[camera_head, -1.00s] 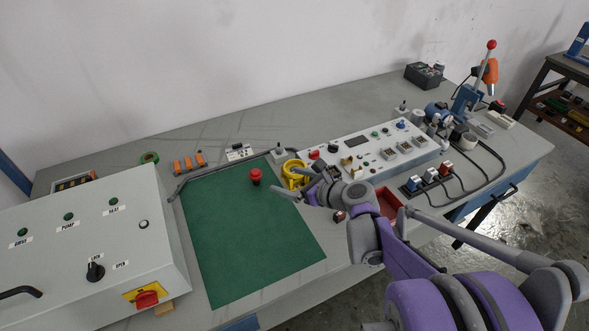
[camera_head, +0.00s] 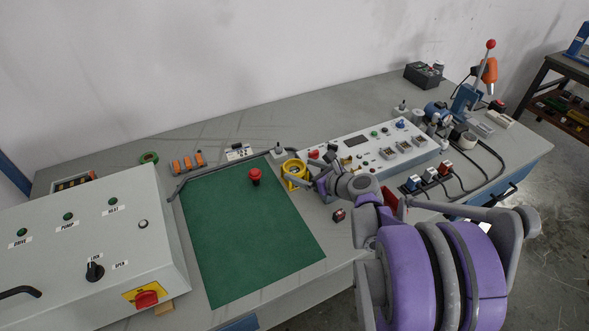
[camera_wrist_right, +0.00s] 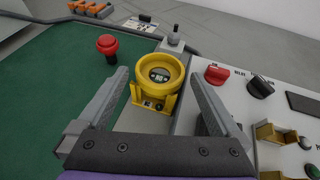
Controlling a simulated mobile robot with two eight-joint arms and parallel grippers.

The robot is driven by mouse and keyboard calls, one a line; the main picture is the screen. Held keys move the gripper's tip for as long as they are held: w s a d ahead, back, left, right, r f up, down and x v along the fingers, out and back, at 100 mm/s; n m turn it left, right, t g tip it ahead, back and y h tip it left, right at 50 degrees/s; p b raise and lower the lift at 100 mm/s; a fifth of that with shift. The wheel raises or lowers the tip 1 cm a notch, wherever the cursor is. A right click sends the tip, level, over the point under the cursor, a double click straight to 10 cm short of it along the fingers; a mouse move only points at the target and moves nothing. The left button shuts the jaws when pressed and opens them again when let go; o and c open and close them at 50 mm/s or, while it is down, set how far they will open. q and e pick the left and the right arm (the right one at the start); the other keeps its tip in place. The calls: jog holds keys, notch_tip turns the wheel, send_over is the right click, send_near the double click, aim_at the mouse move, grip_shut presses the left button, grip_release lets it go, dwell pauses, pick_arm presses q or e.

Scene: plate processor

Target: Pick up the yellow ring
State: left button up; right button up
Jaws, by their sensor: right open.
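The yellow ring (camera_wrist_right: 139,80) sits upright on a yellow stand on the grey bench, right of the green mat. Its round opening faces up, with a dark display visible inside it. In the head view the yellow ring (camera_head: 287,171) stands at the mat's far right edge, left of the control panel. My right gripper (camera_wrist_right: 162,80) is open, with one finger to each side of the ring in the wrist view. I cannot tell how far the fingertips are from it. In the head view my right gripper (camera_head: 312,182) is partly hidden by its own links. My left gripper is out of view.
A red button (camera_head: 255,177) stands on the green mat (camera_head: 240,240), left of the ring. A white control panel (camera_head: 365,158) with knobs lies close on the right. A grey joystick box (camera_head: 278,150) is just behind the ring. The mat's front is clear.

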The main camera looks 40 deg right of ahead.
jog(key=shift+x, duration=1.05)
jog(key=shift+c, duration=0.2)
